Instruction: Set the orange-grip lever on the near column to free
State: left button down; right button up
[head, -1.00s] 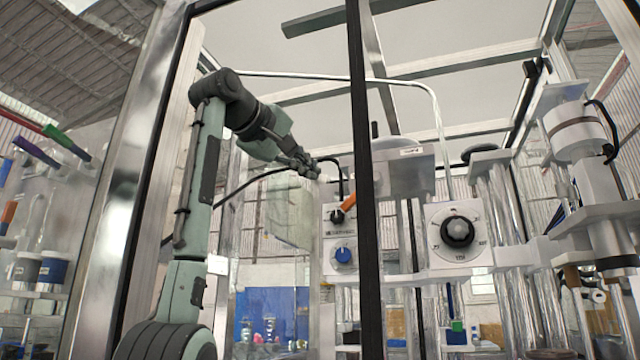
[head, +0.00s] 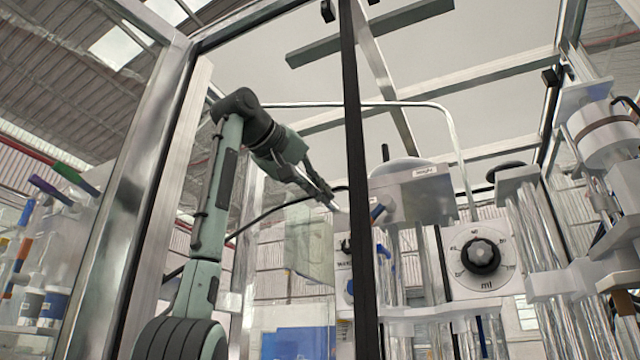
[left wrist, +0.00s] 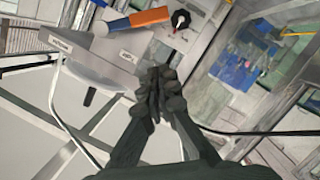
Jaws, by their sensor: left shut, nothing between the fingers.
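The lever's orange grip (left wrist: 148,17) shows at the top of the left wrist view, with a blue end and a black pivot knob (left wrist: 180,19) with a red mark. In the head view the dark post hides the orange part; a blue tip (head: 377,211) shows right of the post and the knob (head: 345,246) left of it. My left gripper (head: 334,207) is shut and empty, near the upper left of the white control box (head: 343,277). In the left wrist view the gripper (left wrist: 154,76) is apart from the lever. My right gripper is not in view.
The dark post (head: 358,180) stands in front of the control box. A white dial panel marked ml (head: 481,257) is to the right. A clear panel (head: 310,245) and a black cable (head: 270,220) are near my left arm. Metal frame bars surround the machine.

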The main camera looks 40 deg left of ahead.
aim_at(374, 219)
pick_arm(q)
jog(key=w+d+f, duration=0.2)
jog(key=w+f, duration=0.2)
jog(key=w, duration=0.1)
jog(key=shift+w+d+b, duration=0.15)
jog(key=shift+b, duration=0.2)
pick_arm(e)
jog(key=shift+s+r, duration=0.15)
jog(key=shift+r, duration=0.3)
